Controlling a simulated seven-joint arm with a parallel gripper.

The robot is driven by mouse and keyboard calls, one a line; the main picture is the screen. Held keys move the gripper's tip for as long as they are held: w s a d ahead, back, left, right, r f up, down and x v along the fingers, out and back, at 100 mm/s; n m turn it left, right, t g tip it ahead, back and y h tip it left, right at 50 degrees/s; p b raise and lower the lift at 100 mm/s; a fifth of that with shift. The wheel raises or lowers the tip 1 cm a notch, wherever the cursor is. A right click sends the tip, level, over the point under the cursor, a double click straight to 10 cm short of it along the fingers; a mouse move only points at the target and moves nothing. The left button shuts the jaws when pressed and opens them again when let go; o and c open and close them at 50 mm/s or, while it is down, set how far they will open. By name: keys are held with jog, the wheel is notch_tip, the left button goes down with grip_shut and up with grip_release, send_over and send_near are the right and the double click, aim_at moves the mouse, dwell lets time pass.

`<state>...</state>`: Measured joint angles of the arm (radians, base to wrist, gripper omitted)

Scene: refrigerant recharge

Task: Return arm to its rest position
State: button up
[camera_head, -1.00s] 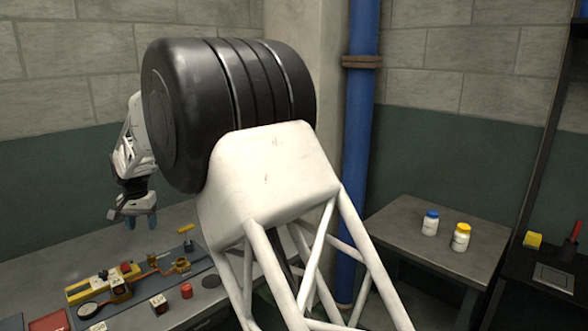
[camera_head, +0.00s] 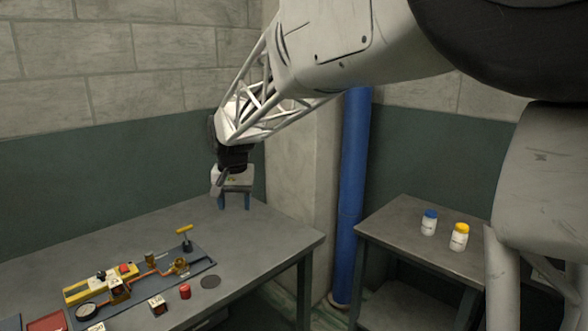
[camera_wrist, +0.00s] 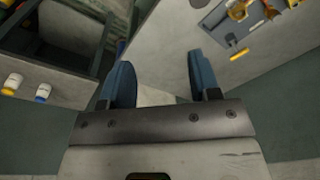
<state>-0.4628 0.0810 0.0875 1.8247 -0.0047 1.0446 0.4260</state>
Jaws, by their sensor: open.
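My gripper (camera_head: 234,198) hangs over the back right part of the workbench in the head view, pointing down, with two blue fingers. In the wrist view my gripper (camera_wrist: 155,82) shows its blue fingers spread wide with nothing between them. My white arm crosses the upper part of the head view. A fixture board (camera_head: 196,265) with a gauge (camera_head: 87,310), copper-coloured piping and a yellow-handled valve (camera_head: 185,232) lies on the workbench (camera_head: 262,232), to the left of the gripper and apart from it.
A red cylinder (camera_head: 185,292) and a small red-and-white box (camera_head: 158,306) stand near the bench's front. A side table (camera_head: 400,222) holds a blue-capped bottle (camera_head: 429,223) and a yellow-capped bottle (camera_head: 459,237). A blue pipe (camera_head: 353,190) stands between the tables. The bench's right end is clear.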

jog(key=s+d+r, duration=0.2)
jog(key=s+d, duration=0.7)
jog(key=d, duration=0.4)
jog(key=s+d+f, duration=0.4)
jog(key=s+d, duration=0.6)
jog(key=s, duration=0.4)
jog(key=s+d+f+t, duration=0.1)
jog(key=s+d+f, duration=0.3)
jog(key=s+d, duration=0.6)
jog(key=s, duration=0.3)
jog(key=shift+s+d+m+t+h, duration=0.2)
jog(key=shift+s+m+t+h, duration=0.1)
jog(key=shift+s, duration=0.05)
